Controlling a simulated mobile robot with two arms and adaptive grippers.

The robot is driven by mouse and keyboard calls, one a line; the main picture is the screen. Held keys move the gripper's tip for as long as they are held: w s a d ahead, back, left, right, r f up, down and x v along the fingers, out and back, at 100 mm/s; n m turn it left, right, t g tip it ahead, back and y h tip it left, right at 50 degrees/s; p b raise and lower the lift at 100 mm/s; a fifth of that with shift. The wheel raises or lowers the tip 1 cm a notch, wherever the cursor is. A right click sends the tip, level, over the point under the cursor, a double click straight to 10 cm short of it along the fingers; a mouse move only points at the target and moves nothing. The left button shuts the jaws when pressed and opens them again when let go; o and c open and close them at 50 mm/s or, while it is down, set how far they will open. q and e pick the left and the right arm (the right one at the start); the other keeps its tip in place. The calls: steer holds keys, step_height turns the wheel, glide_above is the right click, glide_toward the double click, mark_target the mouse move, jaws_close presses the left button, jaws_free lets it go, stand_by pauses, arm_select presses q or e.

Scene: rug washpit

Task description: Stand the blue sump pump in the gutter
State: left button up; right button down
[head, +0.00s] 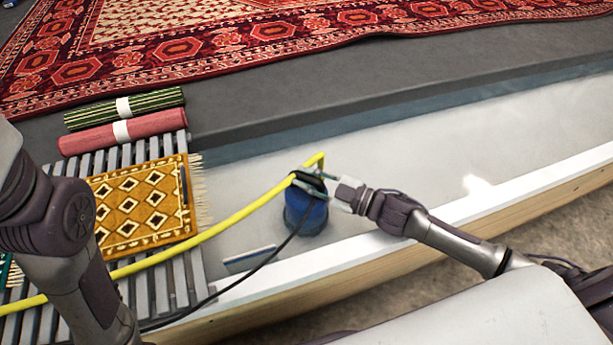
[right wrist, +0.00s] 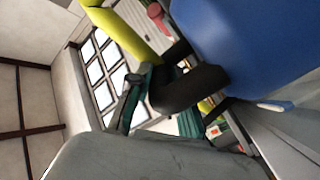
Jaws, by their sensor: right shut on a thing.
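My right gripper (head: 312,182) is shut on the pump's black top handle. In the right wrist view the blue body (right wrist: 250,45) fills the upper right, with the black handle (right wrist: 190,88) beside the finger. My left arm shows at the left edge of the head view, but its gripper is out of view.
A slatted grate (head: 190,285) covers the gutter's left end and bears a gold rug (head: 140,205) and rolled rugs (head: 125,130). A large red rug (head: 200,45) lies behind. A white, wood-faced curb (head: 480,210) runs along the front. The gutter right of the pump is clear.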

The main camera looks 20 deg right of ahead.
steer(key=shift+r, duration=0.1)
steer(key=c, duration=1.1)
jaws_free()
steer(key=shift+f, duration=0.2)
steer(key=shift+o, duration=0.2)
steer(key=shift+r, duration=0.15)
